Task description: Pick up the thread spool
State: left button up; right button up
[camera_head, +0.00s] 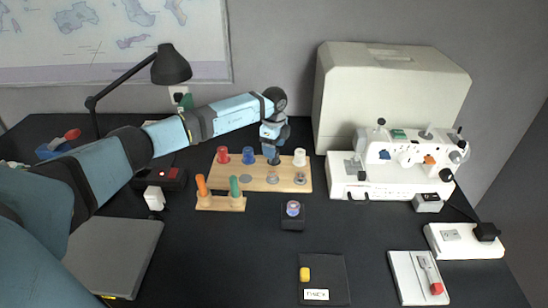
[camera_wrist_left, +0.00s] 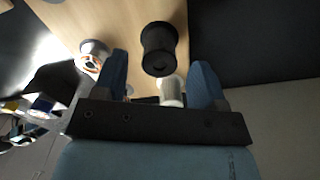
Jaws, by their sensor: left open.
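A light wooden rack (camera_head: 228,176) on the black desk holds several thread spools: a red one (camera_head: 222,155), a blue one (camera_head: 249,155) and a white one (camera_head: 299,157). A black spool (camera_wrist_left: 158,48) stands on the wood in the left wrist view; in the head view it shows only as a dark shape under my gripper. My left gripper (camera_head: 274,152) is open, above the rack between the blue and white spools. In the left wrist view a pale cylinder (camera_wrist_left: 172,90) shows between the fingers, partly hidden by the gripper body. Another spool (camera_wrist_left: 92,55) is outside the left finger. My right gripper is out of view.
A white sewing machine (camera_head: 400,165) stands right of the rack, before a large pale cover (camera_head: 390,95). In front are a small stand (camera_head: 220,203) with orange and green pieces and a dark box (camera_head: 292,220) with a small spool. A black lamp (camera_head: 171,66) stands back left.

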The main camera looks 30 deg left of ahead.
pick_arm(q)
notch_tip(320, 180, down, 4)
jog(key=c, duration=1)
jog(key=shift+r, duration=0.1)
jog(key=shift+r, duration=0.1)
notch_tip(320, 180, up, 20)
jog(key=p, duration=0.2)
